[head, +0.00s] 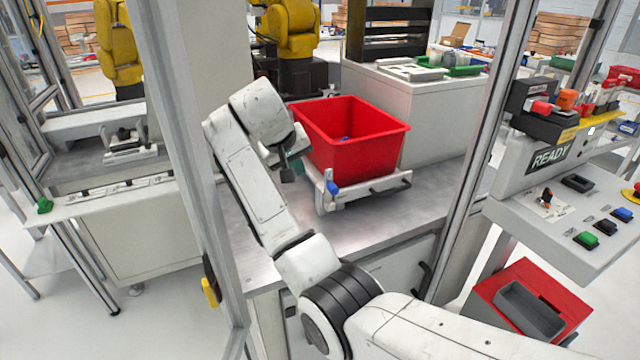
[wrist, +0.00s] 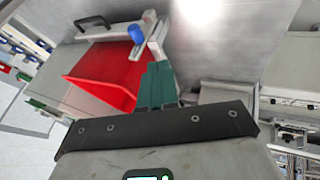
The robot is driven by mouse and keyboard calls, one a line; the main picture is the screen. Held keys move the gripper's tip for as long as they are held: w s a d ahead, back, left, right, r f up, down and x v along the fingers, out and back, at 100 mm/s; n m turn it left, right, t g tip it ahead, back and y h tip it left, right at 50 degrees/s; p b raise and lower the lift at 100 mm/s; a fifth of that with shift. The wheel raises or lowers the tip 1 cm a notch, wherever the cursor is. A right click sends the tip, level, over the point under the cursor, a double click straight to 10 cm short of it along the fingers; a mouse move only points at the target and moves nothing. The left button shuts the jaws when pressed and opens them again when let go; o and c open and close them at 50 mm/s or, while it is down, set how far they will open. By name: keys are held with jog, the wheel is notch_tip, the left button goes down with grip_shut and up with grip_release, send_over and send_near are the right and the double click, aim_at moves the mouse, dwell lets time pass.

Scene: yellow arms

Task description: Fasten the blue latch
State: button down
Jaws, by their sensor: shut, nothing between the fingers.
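The blue latch (head: 332,188) is a small blue handle on the front of the white tray-like fixture (head: 388,188) that carries a red bin (head: 352,155). In the wrist view the blue latch (wrist: 136,33) shows beyond the fingertips, beside the red bin (wrist: 105,72). Whether it is fastened cannot be told. My gripper (head: 287,172) hangs left of the bin and latch, apart from the latch. In the wrist view its teal fingers (wrist: 158,72) are together with nothing between them.
The fixture stands on a grey metal table (head: 345,228) with clear surface in front. A white cabinet (head: 440,120) is behind the bin. Metal frame posts rise at left and right (head: 478,150). A control panel (head: 570,215) is at right. A dark handle (wrist: 93,22) is on the fixture.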

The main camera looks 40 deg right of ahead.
jog(key=p, duration=0.2)
send_near(331, 192)
jog(key=w+f, duration=0.4)
jog(key=shift+s+d+f+p, duration=0.15)
jog(key=shift+d+f+p, duration=0.05)
jog(key=shift+d, duration=0.3)
jog(key=shift+s+d+f+p, duration=0.15)
jog(key=shift+d+f, duration=0.05)
jog(key=shift+d, duration=0.3)
jog(key=shift+s+d+f+p, duration=0.15)
jog(key=shift+d+f+p, duration=0.05)
jog(key=shift+d, duration=0.3)
jog(key=shift+d+y+b, duration=0.35)
jog(key=shift+y+b, duration=0.25)
jog(key=shift+y, duration=0.2)
